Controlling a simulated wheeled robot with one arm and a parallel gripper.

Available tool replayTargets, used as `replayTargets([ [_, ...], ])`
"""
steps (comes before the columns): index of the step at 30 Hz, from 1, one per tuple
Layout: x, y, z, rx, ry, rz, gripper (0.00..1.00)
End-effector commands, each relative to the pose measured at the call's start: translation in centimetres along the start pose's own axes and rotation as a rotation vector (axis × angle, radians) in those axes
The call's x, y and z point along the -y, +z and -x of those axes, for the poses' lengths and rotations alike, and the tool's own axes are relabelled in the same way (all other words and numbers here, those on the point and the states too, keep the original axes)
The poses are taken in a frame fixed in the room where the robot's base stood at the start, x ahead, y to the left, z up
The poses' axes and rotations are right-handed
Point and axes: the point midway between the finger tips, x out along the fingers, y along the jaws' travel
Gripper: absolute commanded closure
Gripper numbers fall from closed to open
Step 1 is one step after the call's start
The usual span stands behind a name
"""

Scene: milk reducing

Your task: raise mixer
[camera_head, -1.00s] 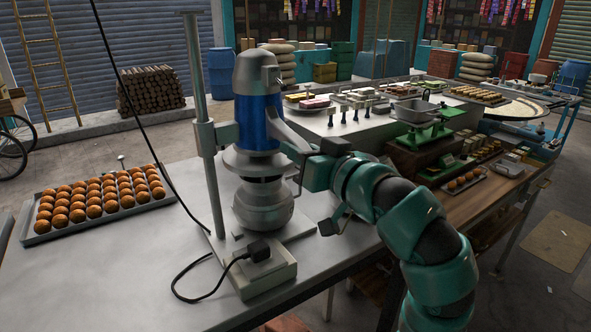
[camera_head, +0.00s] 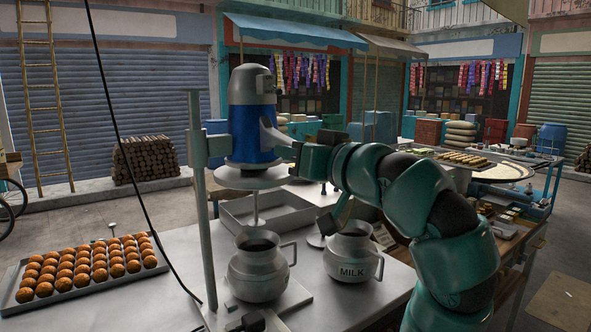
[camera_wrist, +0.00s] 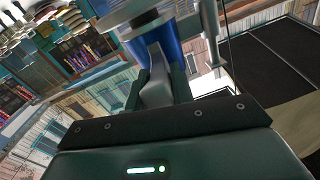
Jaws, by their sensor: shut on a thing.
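The mixer (camera_head: 252,122) has a blue body, a silver cap and a round plate under it. It hangs on a grey upright stand (camera_head: 197,150), high above a metal jug (camera_head: 257,272). Its thin shaft (camera_head: 255,208) points down over the jug; its lower end is just above the jug's mouth or near it. My gripper (camera_head: 292,150) is at the mixer's right side, shut on its grey handle. The wrist view shows this handle (camera_wrist: 155,82) between my fingers (camera_wrist: 160,92), with the blue body beyond. The fingertips are partly hidden in the head view.
A second jug marked MILK (camera_head: 352,258) stands to the right, below my arm. A grey tray (camera_head: 235,218) lies behind the jugs. A tray of orange-brown balls (camera_head: 85,268) is at the left.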

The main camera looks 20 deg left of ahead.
Motion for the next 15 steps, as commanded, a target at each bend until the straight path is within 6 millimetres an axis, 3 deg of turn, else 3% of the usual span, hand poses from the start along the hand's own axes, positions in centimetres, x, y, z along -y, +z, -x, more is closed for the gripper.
replayTargets([
  [9, 0.07, -0.06, 0.00, 0.000, -0.002, 0.001, 1.00],
  [10, 0.08, -0.06, 0.00, 0.000, -0.002, 0.001, 0.73],
  [13, 0.07, -0.05, 0.00, 0.000, -0.002, 0.001, 0.55],
  [15, 0.07, -0.04, 0.00, 0.000, -0.002, 0.001, 0.55],
])
